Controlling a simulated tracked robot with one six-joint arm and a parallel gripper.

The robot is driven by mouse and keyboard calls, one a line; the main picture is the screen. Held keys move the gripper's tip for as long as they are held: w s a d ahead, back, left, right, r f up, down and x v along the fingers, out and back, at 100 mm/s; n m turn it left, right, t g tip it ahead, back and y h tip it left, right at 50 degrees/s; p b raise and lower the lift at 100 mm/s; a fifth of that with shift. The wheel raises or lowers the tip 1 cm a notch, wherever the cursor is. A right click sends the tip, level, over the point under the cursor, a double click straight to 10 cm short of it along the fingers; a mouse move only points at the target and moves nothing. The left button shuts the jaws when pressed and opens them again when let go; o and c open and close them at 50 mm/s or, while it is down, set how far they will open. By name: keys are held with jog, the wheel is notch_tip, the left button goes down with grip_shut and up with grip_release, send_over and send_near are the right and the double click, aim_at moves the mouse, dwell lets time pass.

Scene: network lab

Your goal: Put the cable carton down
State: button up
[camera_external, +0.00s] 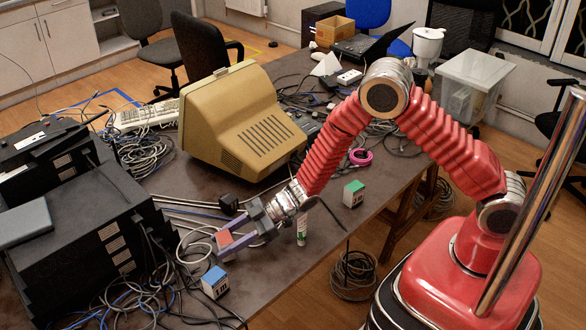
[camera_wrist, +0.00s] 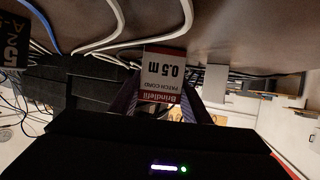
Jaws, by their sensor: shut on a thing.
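The cable carton (camera_external: 225,239) is a small box with a red face, held between the purple fingers of my gripper (camera_external: 224,244) low over the table, among cables. I cannot tell whether the carton's underside touches the table (camera_external: 330,215).
A blue-and-white carton (camera_external: 215,283) stands just in front of my gripper. A green-and-white carton (camera_external: 354,194) stands to the right. Black network units (camera_external: 75,235) and loose cables crowd the left. A beige monitor (camera_external: 240,122) stands behind.

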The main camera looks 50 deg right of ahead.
jog(key=o, duration=1.1)
jog(key=shift+r, duration=0.1)
jog(key=v, duration=0.4)
jog(key=shift+s+d+r, duration=0.1)
jog(key=shift+d, duration=0.25)
notch_tip(320, 180, up, 7)
jog(key=shift+d, duration=0.1)
dwell(0.5)
